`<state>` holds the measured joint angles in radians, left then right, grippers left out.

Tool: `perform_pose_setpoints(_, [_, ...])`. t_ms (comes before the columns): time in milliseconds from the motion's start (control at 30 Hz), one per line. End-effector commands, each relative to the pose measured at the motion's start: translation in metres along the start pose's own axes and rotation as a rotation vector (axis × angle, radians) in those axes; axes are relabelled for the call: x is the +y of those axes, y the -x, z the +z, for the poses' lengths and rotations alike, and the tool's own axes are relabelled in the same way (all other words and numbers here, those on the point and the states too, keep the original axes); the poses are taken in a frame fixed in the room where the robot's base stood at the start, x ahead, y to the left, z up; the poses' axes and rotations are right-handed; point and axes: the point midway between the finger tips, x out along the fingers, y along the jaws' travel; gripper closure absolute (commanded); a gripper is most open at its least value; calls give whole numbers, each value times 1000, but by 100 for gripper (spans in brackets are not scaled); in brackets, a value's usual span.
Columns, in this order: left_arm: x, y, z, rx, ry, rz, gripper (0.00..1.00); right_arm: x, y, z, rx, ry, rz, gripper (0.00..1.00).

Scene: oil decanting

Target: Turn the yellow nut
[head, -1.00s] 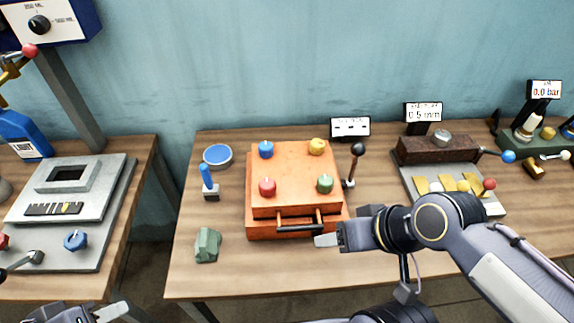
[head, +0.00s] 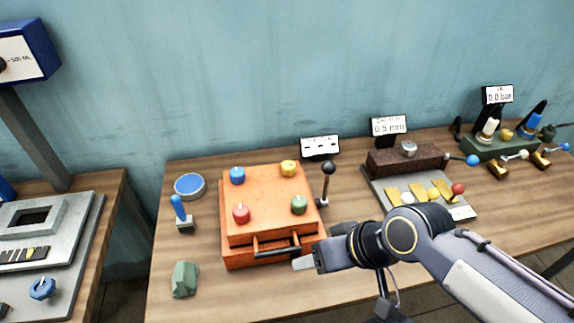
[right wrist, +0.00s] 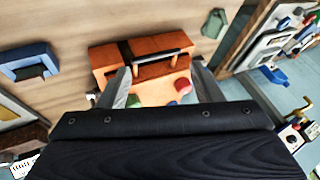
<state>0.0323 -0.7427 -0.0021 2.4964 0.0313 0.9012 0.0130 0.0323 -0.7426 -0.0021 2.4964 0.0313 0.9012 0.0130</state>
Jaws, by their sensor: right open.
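The yellow nut (head: 289,168) sits on top of the orange box (head: 262,190), at its far right corner. A blue nut (head: 237,175), a red nut (head: 241,213) and a green nut (head: 299,204) sit at the other corners. My right gripper (head: 303,263) is in front of the box, close to the right end of its dark handle (head: 277,250), away from the yellow nut. In the right wrist view the fingers of my right gripper (right wrist: 160,88) are apart, with part of the orange box (right wrist: 150,90) showing between them. The yellow nut cannot be made out there. My left gripper is out of view.
A black-knobbed lever (head: 328,180) stands close at the box's right side. A blue-handled tool (head: 181,214), a blue round dish (head: 189,186) and a green block (head: 185,279) are to its left. A brown fixture (head: 405,160) with brass pieces is to the right.

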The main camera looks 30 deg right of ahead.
Motion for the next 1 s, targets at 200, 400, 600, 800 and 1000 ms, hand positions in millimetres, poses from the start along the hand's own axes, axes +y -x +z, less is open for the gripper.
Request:
perform_pose_setpoints(200, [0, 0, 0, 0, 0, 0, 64, 0, 0, 0, 0, 0, 0, 41])
perform_pose_setpoints(400, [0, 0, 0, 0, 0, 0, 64, 0, 0, -1, -1, -2, 1, 41])
perform_pose_setpoints(600, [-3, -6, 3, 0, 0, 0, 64, 8, 8, -42, -61, -72, 59, 41])
perform_pose_setpoints(800, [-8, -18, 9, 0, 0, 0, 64, 23, 3, -136, -166, -259, 207, 41])
perform_pose_setpoints(1000, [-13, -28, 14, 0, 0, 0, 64, 40, -34, -225, -227, -489, 370, 41])
